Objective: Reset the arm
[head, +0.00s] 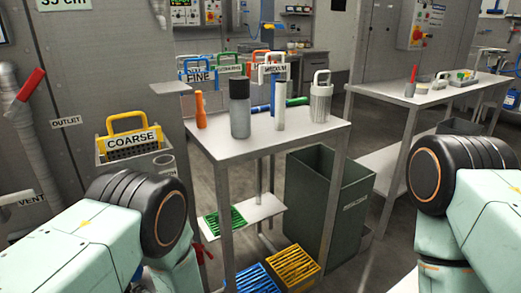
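Parts of my two arms show in the head view, the left one at the lower left and the right one at the right edge. Both are pale green with black joints. Neither gripper shows in this view, so whether they hold anything is hidden. The arms look clear of the metal table (210,150) between them.
A yellow-handled COARSE basket (133,138) hangs left. A second table (420,98) is right.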

